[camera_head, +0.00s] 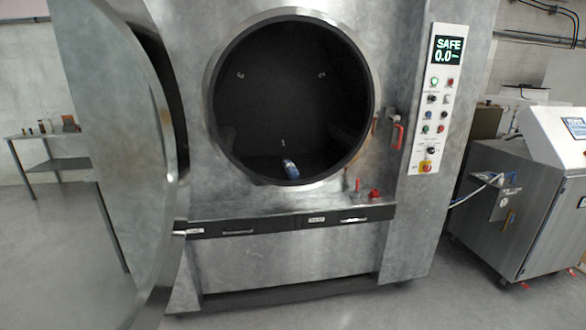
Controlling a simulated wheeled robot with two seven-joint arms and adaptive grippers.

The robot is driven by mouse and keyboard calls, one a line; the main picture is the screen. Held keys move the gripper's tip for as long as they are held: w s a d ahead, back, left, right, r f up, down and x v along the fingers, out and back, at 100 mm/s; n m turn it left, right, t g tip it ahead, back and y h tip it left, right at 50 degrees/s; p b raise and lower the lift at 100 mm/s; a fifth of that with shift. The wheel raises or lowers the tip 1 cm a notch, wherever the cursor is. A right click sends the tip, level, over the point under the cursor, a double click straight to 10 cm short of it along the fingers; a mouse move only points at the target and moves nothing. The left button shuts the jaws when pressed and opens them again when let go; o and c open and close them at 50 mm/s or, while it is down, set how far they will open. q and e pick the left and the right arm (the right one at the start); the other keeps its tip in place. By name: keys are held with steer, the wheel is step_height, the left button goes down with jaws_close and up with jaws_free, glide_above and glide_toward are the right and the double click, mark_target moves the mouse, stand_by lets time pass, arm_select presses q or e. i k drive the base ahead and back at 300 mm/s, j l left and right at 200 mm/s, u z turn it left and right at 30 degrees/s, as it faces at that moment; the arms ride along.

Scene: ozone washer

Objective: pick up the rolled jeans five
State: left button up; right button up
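A small blue rolled item (291,169), which looks like the rolled jeans, lies at the bottom front of the dark drum (290,85), just inside the lower rim. It has a paler end. Only one such roll shows. The washer (280,255) is a large grey metal machine with a round opening. Its door (110,120) stands swung open to the left. Neither of my grippers shows in the head view.
A control panel (437,100) reading SAFE is right of the opening. A red handle (398,136) and a red knob (375,193) stick out near the rim. A grey cabinet (510,215) stands at right, a side table (50,165) at far left. The floor in front is clear.

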mark_target(291, 170)
steer(key=i+l, duration=0.2)
steer(key=l, duration=0.15)
steer(key=i+l+u, duration=0.1)
steer(key=l, duration=0.25)
steer(key=i+l, duration=0.3)
steer(key=i+l+u, duration=0.05)
